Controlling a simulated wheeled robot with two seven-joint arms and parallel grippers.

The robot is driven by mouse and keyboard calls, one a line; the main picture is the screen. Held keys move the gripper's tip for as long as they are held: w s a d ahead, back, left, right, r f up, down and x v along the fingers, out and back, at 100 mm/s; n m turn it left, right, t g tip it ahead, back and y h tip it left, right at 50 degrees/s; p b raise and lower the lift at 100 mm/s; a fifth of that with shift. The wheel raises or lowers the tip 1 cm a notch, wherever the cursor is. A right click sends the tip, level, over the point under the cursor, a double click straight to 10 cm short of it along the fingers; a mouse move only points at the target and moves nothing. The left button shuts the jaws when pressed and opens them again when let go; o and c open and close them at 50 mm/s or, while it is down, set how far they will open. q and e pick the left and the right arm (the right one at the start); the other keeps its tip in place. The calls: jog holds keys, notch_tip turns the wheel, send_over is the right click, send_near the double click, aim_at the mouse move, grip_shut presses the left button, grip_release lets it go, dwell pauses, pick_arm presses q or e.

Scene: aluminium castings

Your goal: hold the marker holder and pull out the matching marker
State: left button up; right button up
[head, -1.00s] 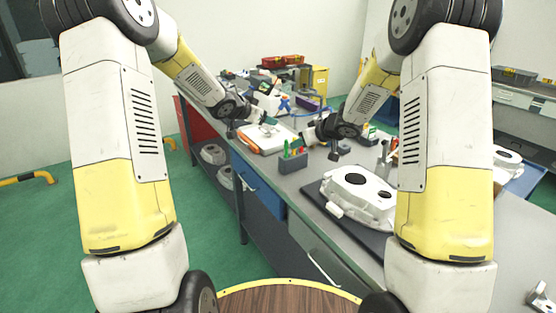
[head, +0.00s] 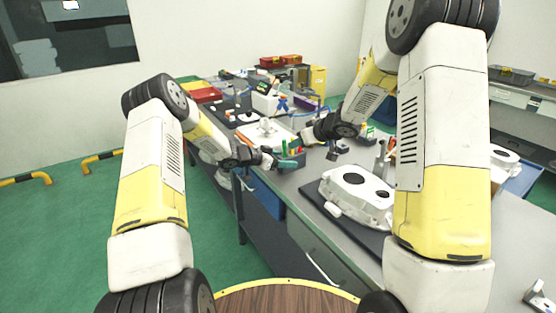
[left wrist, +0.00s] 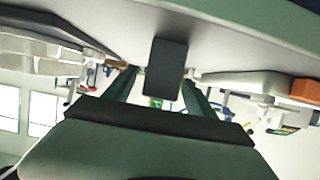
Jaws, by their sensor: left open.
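The dark grey marker holder (head: 297,160) stands upright on the bench near its front edge, with several coloured markers (head: 291,150) in it. It is partly hidden by my left gripper (head: 284,158), which is open just to its left. In the left wrist view the dark holder (left wrist: 167,68) shows between the two spread green fingers (left wrist: 160,90), apart from them as far as I can tell. My right gripper (head: 301,139) is just behind and above the markers. Its fingertips are too small to tell open from shut.
A white casting (head: 352,192) lies on a dark mat to the right of the holder. An orange-edged tray (head: 250,138) with a pale part lies behind. More boxes and tools crowd the far bench. The bench's near edge runs close to the holder.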

pick_arm(q)
jog(key=shift+x, duration=1.8)
grip_shut()
pick_arm(e)
jog(key=shift+o, duration=0.4)
